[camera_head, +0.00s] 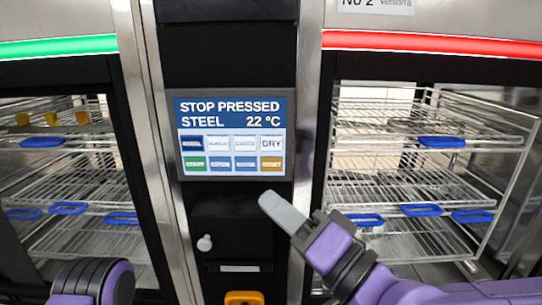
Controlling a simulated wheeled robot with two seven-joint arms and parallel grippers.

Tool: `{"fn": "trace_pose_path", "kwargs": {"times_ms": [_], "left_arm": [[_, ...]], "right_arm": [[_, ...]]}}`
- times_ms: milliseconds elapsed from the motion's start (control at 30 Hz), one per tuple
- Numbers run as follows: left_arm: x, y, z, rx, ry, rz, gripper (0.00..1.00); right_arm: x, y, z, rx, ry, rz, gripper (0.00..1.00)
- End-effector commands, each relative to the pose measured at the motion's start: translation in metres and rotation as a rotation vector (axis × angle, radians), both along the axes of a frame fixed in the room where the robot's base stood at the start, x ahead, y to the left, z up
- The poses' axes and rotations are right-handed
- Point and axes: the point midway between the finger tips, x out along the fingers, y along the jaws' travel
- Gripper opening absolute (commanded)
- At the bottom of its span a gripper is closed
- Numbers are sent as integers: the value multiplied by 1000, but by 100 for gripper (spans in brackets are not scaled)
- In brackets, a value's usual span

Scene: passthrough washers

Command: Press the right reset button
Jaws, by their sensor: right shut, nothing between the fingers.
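My right gripper (284,212) comes in from the lower right with its grey fingers shut and empty. Its tip is just below the lower right corner of the control screen (232,136), in front of the dark panel; I cannot tell whether it touches. The screen reads "STOP PRESSED", "STEEL" and "22 °C". Below the text are several keys, among them an orange one (271,163) at the lower right with a label too small to read surely. I cannot identify a reset button for certain. A purple and black part of my left arm shows at bottom left; its gripper is out of view.
A red light bar (430,43) tops the right washer; a green one (60,46) tops the left. Wire racks (400,188) with blue handles stand behind both openings. A white knob (205,243) and an orange part (243,298) are lower on the column.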

Motion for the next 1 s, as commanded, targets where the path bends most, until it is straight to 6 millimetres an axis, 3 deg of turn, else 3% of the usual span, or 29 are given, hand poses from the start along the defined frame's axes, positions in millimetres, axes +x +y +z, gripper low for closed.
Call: {"fn": "trace_pose_path", "kwargs": {"times_ms": [367,600,1000], "left_arm": [[0,0,3,0,0,0,55],[0,0,25,0,0,0,55],[0,0,12,0,0,0,55]], "right_arm": [[3,0,1,0,1,0,0],[33,0,3,0,5,-1,0],[83,0,-1,0,1,0,0]]}}
